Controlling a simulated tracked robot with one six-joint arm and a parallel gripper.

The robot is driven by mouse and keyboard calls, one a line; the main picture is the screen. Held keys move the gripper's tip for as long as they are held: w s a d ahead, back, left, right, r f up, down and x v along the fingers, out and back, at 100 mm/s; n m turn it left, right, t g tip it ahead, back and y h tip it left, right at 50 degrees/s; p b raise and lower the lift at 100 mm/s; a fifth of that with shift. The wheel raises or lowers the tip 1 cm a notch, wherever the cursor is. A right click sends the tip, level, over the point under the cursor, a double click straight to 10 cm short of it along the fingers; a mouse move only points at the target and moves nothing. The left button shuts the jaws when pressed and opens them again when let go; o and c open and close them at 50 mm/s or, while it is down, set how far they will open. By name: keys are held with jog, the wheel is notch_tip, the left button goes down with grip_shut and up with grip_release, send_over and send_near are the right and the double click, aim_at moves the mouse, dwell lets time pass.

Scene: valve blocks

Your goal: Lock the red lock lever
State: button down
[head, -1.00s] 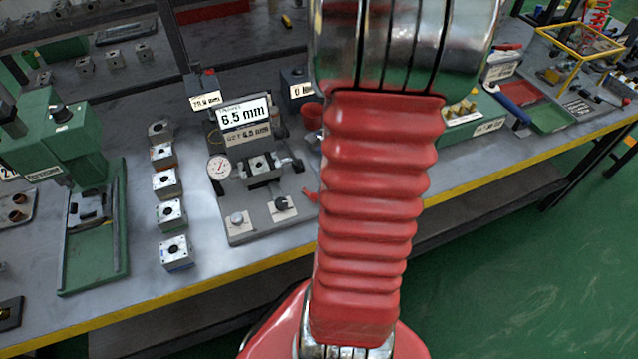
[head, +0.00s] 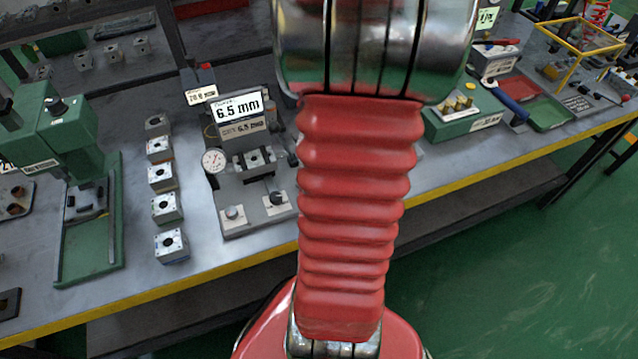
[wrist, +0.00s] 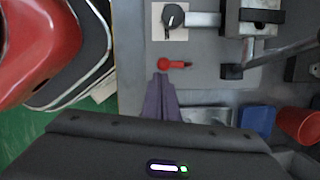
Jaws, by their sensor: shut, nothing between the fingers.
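The red lock lever (wrist: 174,65) shows in the wrist view as a small red piece with a round end, lying roughly sideways on the grey plate of the gauge fixture. My gripper (wrist: 162,78) is shut and empty, its purple-grey fingers pointing at the lever. The fingertips are just below the lever's round left end in the picture; I cannot tell whether they touch it. In the head view my red arm hides the gripper and the lever. The gauge fixture (head: 240,192), with its 6.5 mm display (head: 236,106) and round dial (head: 213,161), stands left of the arm.
A black knob on a white plate (wrist: 173,17) lies above the lever in the wrist view. A clamp rod (wrist: 285,52) and a red cup (wrist: 299,124) are to the right. Several valve blocks (head: 165,207) line the bench left of the fixture. The bench has a yellow front edge (head: 215,277).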

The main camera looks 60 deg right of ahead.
jog(key=shift+w+d, duration=0.35)
jog(key=shift+d, duration=0.15)
jog(key=shift+s+d+f, duration=0.15)
jog(key=shift+s+d, duration=1.3)
jog(key=shift+s, duration=0.1)
jog(key=v, duration=0.9)
jog(key=shift+a+r, duration=0.15)
jog(key=shift+r, duration=0.05)
